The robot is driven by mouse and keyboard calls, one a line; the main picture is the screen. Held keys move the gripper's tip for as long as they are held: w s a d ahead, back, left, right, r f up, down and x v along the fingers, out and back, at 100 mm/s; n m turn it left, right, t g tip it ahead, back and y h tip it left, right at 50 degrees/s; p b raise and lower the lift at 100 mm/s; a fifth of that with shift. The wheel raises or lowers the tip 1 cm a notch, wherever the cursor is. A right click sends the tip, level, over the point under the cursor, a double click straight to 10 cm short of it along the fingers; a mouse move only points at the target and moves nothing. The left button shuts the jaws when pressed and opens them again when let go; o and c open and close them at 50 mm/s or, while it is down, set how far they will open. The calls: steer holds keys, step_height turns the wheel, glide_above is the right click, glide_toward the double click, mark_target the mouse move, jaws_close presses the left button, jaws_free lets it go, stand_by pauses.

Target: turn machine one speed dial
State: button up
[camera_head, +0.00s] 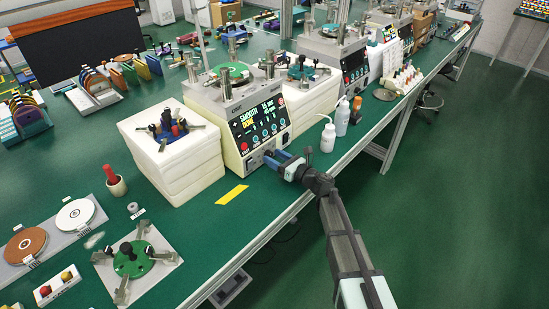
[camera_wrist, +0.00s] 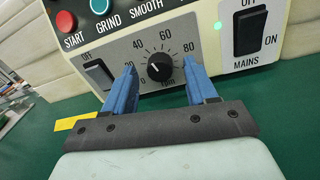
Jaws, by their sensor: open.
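Machine one (camera_head: 240,118) is the nearest cream lapping machine, with a lit screen reading SMOOTH and DONE. In the wrist view its black speed dial (camera_wrist: 160,68) sits on a grey panel (camera_wrist: 125,58) marked in rpm, with 40, 60 and 80 readable. The exact pointer setting is too small to tell. My gripper (camera_head: 276,160) is at the lower front of the machine, and it hides the dial in the head view. In the wrist view my gripper (camera_wrist: 159,64) is open, its blue fingers on either side of the dial with gaps, not visibly touching it.
Left of the dial is a black OFF rocker switch (camera_wrist: 98,74); right is the MAINS switch (camera_wrist: 250,30). A yellow strip (camera_head: 232,195) lies on the green bench. White bottles (camera_head: 328,138) stand to the right.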

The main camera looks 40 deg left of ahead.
steer(key=shift+a, duration=0.3)
steer(key=c, duration=1.1)
steer(key=shift+o, duration=0.2)
